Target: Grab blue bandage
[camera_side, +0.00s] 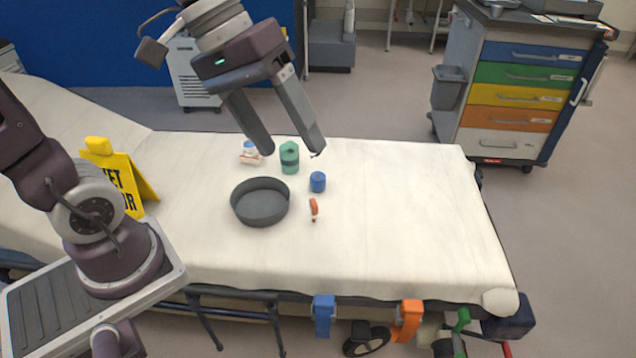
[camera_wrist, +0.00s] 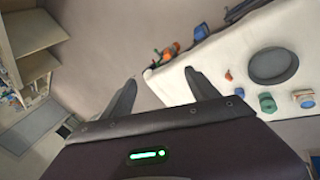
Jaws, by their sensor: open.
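The blue bandage (camera_side: 317,182) is a small blue roll standing on the white stretcher mattress (camera_side: 400,220), right of the grey round pan. In the wrist view the blue bandage (camera_wrist: 239,92) lies right of the fingers. My gripper (camera_side: 293,153) is open and empty, raised above the mattress. Its fingers point down and to the right in the side view. In the wrist view my gripper (camera_wrist: 160,77) has its fingers apart, with floor between them and nothing held.
The grey pan (camera_side: 260,221), a green bottle (camera_side: 289,158), a white-and-blue jar (camera_side: 250,153) and a small orange item (camera_side: 314,209) are near the bandage. A yellow floor sign (camera_side: 122,178) stands at left. The mattress's right half is clear. A drawer cart (camera_side: 512,95) stands beyond.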

